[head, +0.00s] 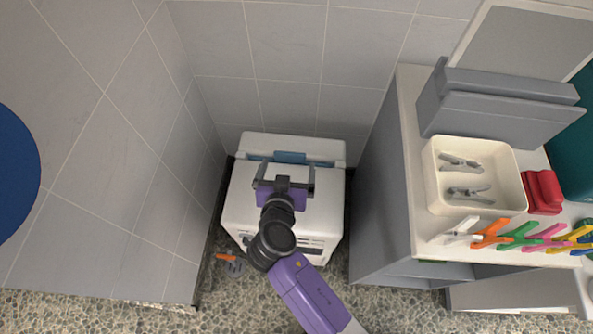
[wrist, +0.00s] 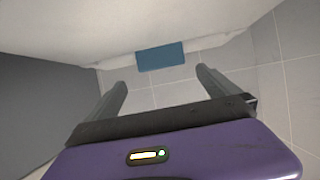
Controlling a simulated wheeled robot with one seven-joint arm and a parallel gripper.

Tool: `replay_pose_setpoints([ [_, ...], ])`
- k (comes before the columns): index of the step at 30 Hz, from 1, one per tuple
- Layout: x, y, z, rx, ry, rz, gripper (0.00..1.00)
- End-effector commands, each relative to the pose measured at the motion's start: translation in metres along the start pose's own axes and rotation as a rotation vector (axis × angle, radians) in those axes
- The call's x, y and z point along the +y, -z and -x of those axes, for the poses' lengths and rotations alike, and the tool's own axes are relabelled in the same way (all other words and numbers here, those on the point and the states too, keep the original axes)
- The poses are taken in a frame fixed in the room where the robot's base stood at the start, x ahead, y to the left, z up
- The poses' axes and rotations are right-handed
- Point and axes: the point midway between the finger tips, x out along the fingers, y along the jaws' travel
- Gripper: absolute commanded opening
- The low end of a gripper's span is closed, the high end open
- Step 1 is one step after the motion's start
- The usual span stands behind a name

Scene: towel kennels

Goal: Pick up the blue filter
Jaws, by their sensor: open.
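The blue filter (head: 291,157) shows as a flat blue piece in the slot along the back of the white machine (head: 236,205). In the wrist view the blue filter (wrist: 160,56) is a small rectangle ahead, between the lines of my two fingers. My gripper (head: 284,168) is open and empty above the top of the machine, just on the near side of the filter. In the wrist view my gripper (wrist: 160,82) has its fingers wide apart, and neither touches the filter. The filter's lower part is hidden in the machine.
Tiled walls stand close at the left and behind the machine. A grey cabinet (head: 378,190) stands at its right, with a cream tray (head: 437,190) of tools, a red item (head: 542,190) and several coloured clips on top. An orange-and-grey object (head: 232,266) lies on the pebbled floor.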

Motion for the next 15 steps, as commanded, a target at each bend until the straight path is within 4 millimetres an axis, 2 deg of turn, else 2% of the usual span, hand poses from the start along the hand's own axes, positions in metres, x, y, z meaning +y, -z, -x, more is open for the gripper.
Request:
replay_pose_setpoints([
  [11, -0.001, -0.004, -0.036, -0.001, 0.001, -0.013, 1.00],
  [15, -0.004, -0.009, -0.057, -0.001, 0.001, -0.013, 1.00],
])
